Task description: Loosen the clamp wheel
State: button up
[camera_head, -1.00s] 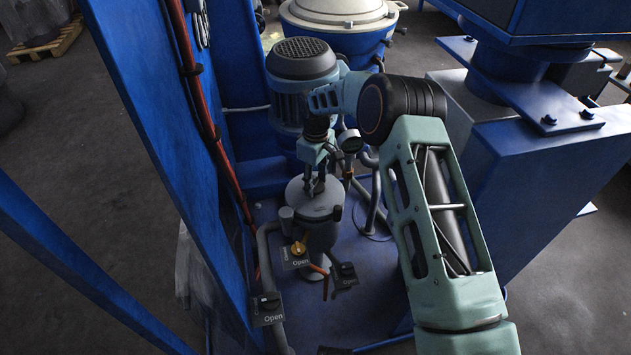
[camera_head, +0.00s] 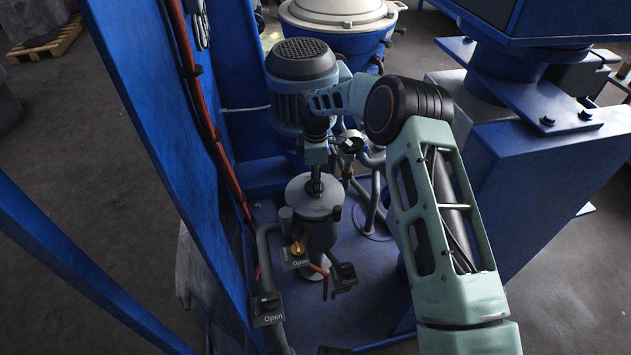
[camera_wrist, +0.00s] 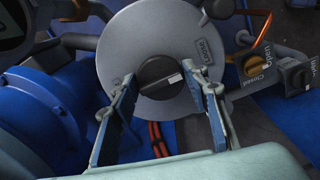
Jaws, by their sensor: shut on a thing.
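The clamp wheel (camera_wrist: 160,77) is a round black knob with a white mark, on top of the grey round lid (camera_wrist: 205,35) of a small vessel. A label reading "Loose" is on the lid at the right of the knob in the wrist view. My gripper (camera_wrist: 159,76) is shut on the knob, one finger on each side. In the head view my gripper (camera_head: 316,188) points straight down onto the vessel (camera_head: 318,236), and hides most of the knob.
A yellow-handled valve (camera_head: 297,249) and black-handled valves with labels sit below the vessel. A pressure gauge (camera_head: 350,142) and pipes stand close behind. A blue frame beam (camera_head: 165,130) rises at the left, and a blue block (camera_head: 540,160) stands at the right.

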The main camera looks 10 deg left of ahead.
dwell(0.4)
jog(key=o, duration=1.2)
jog(key=shift+c, duration=0.2)
jog(key=shift+r, duration=0.1)
notch_tip(320, 180, up, 12)
